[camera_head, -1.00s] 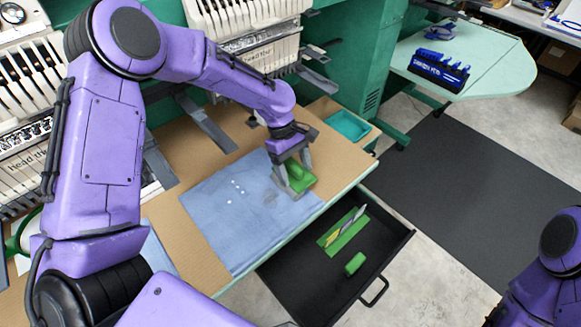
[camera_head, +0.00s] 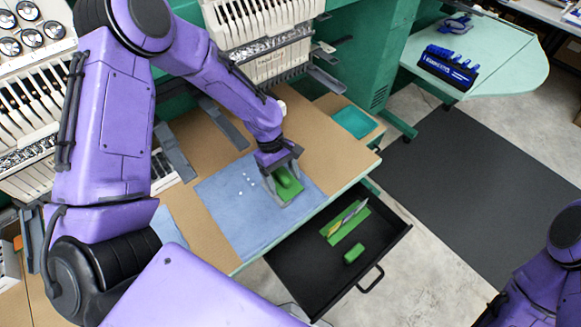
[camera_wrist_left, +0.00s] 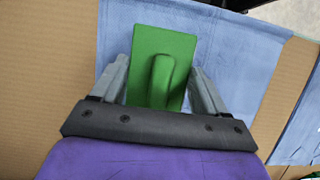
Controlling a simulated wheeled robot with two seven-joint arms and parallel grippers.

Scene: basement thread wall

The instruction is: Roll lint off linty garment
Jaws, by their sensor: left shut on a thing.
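A blue garment (camera_head: 232,222) lies flat on the brown table top. A small group of white lint specks (camera_head: 244,183) shows on its upper left part. My left gripper (camera_head: 285,193) is shut on a green lint tool (camera_head: 289,184), a flat plate with a raised handle, and holds it down at the garment's right part. In the left wrist view the green tool (camera_wrist_left: 160,55) sits between the two grey fingers over the blue cloth (camera_wrist_left: 235,50). Whether it touches the cloth is hard to tell. My right arm shows at the lower right, but its gripper is out of view.
A black drawer (camera_head: 310,270) stands open below the table edge, holding a green tray (camera_head: 337,232) with slim tools and a green block (camera_head: 354,253). Embroidery machine heads (camera_head: 255,40) stand behind.

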